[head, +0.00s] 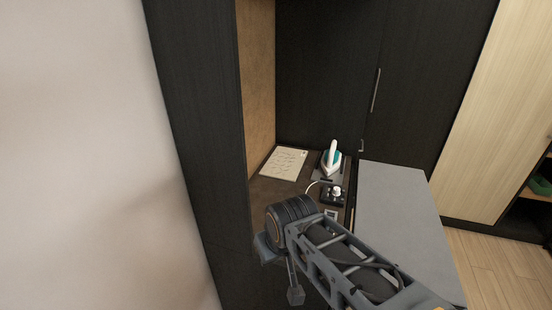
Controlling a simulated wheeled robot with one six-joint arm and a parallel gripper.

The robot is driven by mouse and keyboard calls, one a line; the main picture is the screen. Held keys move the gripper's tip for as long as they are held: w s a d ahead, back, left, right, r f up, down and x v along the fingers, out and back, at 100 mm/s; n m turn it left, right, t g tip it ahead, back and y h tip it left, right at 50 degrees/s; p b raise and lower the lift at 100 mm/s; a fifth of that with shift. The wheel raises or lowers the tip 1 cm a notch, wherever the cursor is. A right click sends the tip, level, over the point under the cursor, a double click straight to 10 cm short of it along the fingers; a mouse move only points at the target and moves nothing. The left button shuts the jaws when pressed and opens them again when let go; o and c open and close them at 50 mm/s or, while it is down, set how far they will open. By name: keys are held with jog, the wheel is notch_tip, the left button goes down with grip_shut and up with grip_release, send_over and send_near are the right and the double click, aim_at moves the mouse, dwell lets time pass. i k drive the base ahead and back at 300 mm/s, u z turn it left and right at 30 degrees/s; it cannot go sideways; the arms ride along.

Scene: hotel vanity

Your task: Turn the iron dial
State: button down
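A white and teal iron (332,161) stands on a dark plate at the back of the brown counter. In front of it is a small black box (334,197) with a pale round knob (336,191) on top; I cannot tell whether this knob is the iron dial. A white cord curves to the left of the box. My gripper (281,273) is at the end of my arm, low in the head view, nearer than the box and to its left. It appears clear of the iron and box. Its fingers are partly hidden and hard to make out.
A printed sheet (284,163) lies on the counter left of the iron. A grey flat board or panel (394,205) lies to the right. Dark cabinet doors (325,75) rise behind, and a dark side panel (195,120) stands at left.

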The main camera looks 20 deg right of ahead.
aim_at(336, 192)
jog(key=k, duration=1.25)
jog(key=z, duration=0.9)
jog(key=i, duration=1.35)
jog(key=u, duration=0.2)
